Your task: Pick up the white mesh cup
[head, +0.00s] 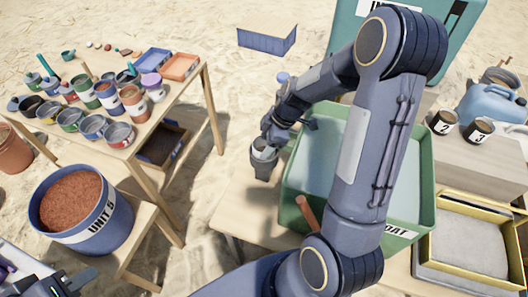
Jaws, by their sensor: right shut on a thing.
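My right gripper (270,141) is shut on a small cup (263,157) with a pale, whitish inside and greyish outside. It holds the cup beside the left wall of the green tub (290,190), above the edge of a wooden table. The cup is small in the picture, so I cannot make out any mesh. My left gripper (68,282) is at the lower left, below the blue UNIT 5 bucket; whether its fingers are open I cannot tell.
The tub holds pale liquid; a brown rod (307,214) leans at its front left. The left table (165,118) carries several cups and trays. The bucket (105,228) holds reddish grains. Right are numbered cups (443,122), a blue jug (490,104) and a yellow-rimmed tray (428,238).

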